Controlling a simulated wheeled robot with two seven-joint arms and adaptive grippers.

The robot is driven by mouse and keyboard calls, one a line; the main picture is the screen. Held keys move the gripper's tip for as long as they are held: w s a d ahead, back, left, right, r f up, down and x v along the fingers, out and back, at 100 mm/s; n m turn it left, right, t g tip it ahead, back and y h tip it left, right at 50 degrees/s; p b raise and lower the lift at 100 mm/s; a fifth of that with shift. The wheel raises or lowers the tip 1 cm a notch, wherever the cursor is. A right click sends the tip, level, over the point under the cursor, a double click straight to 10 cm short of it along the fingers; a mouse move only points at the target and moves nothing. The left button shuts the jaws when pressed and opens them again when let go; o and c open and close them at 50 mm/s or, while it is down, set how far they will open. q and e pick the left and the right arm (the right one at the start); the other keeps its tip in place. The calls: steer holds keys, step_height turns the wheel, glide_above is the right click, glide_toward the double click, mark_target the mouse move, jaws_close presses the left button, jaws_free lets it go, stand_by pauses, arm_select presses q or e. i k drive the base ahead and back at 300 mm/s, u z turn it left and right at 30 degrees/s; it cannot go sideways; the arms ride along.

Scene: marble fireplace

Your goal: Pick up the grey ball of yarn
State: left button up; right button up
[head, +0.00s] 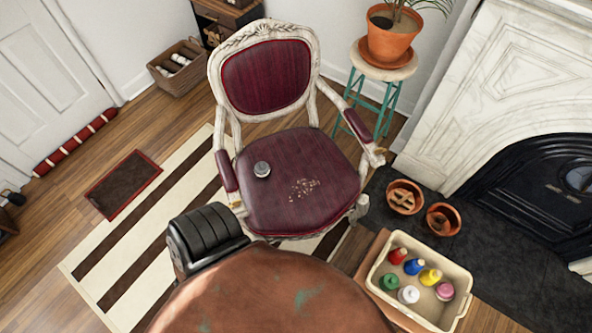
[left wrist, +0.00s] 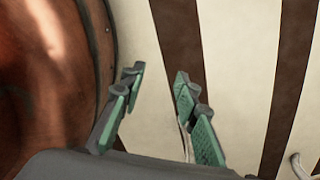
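A small grey round thing (head: 262,169) lies on the left part of the dark red seat of the carved armchair (head: 305,150) in the head view. It is too small to tell for sure whether it is yarn. No other grey ball shows. My left gripper (left wrist: 158,82) shows in the left wrist view, its two green-padded fingers apart with nothing clearly held. It is above the striped rug (left wrist: 235,60), to the right of a round brown edge. Neither gripper can be made out in the head view. My right gripper is not in view.
A round brown tabletop (head: 265,300) fills the bottom centre, with a black ribbed object (head: 205,238) at its left. A cream bin (head: 462,283) of several coloured items stands right. Terracotta pots (head: 405,197) sit by the fireplace (head: 500,80). The rug (head: 110,262) is bare at left.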

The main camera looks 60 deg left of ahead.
mark_target(261, 168)
steer(key=z, duration=0.05)
steer(key=k, duration=0.2)
steer(key=u, duration=3.2)
